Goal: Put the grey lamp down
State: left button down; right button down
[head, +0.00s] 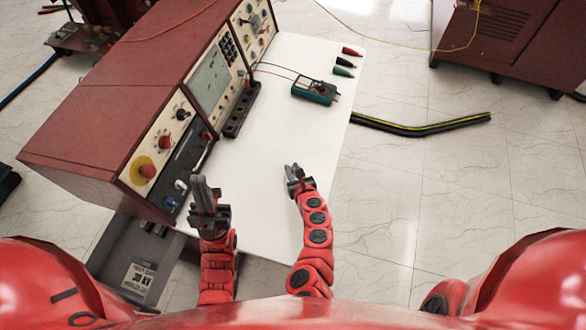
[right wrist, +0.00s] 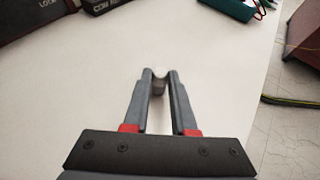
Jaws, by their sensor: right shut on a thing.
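My right gripper (right wrist: 160,84) is shut on the grey lamp (right wrist: 159,88), a small, pale grey rounded piece held between the fingertips in the right wrist view. White table surface shows behind it; I cannot tell whether the lamp touches the table. In the head view my right gripper (head: 294,174) is over the white tabletop (head: 262,215), right of the control panel, and the lamp is too small to make out. My left gripper (head: 205,192) is in front of the panel's near end, pointing away from me. Its finger gap is unclear.
A dark red console (head: 130,90) with knobs and a screen lines the table's left side. The table middle is clear.

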jog(key=shift+f, duration=0.25)
jog(key=c, duration=0.7)
grip_release()
jog(key=shift+r, duration=0.1)
